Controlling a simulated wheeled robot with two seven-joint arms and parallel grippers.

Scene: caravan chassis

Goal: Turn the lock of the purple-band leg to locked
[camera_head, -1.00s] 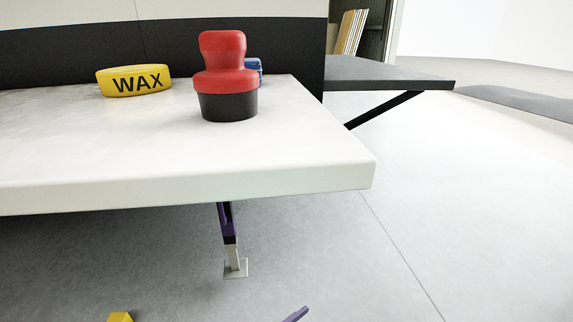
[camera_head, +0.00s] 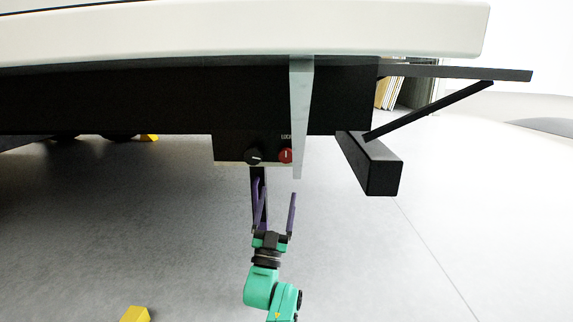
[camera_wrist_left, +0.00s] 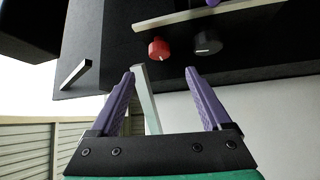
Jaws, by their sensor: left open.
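A dark lock panel (camera_head: 228,150) hangs under the chassis with a red knob (camera_head: 286,156) and a black knob (camera_head: 254,157). The red knob's pale mark looks upright; the black knob's looks near level. A partly cut-off LOCK label sits above the red knob. Both the red knob (camera_wrist_left: 158,49) and black knob (camera_wrist_left: 206,44) show in the left wrist view. A dark leg (camera_head: 259,176) drops below the panel, mostly hidden by my left gripper (camera_head: 274,188). That gripper, with purple fingers, is open and empty below the knobs. In the wrist view its fingertips (camera_wrist_left: 158,74) flank the red knob's line, apart from it.
A pale upright strip (camera_head: 301,110) hangs just right of the red knob, covering part of the panel. A black beam (camera_head: 384,168) juts out further right. A yellow block (camera_head: 135,314) lies on the floor.

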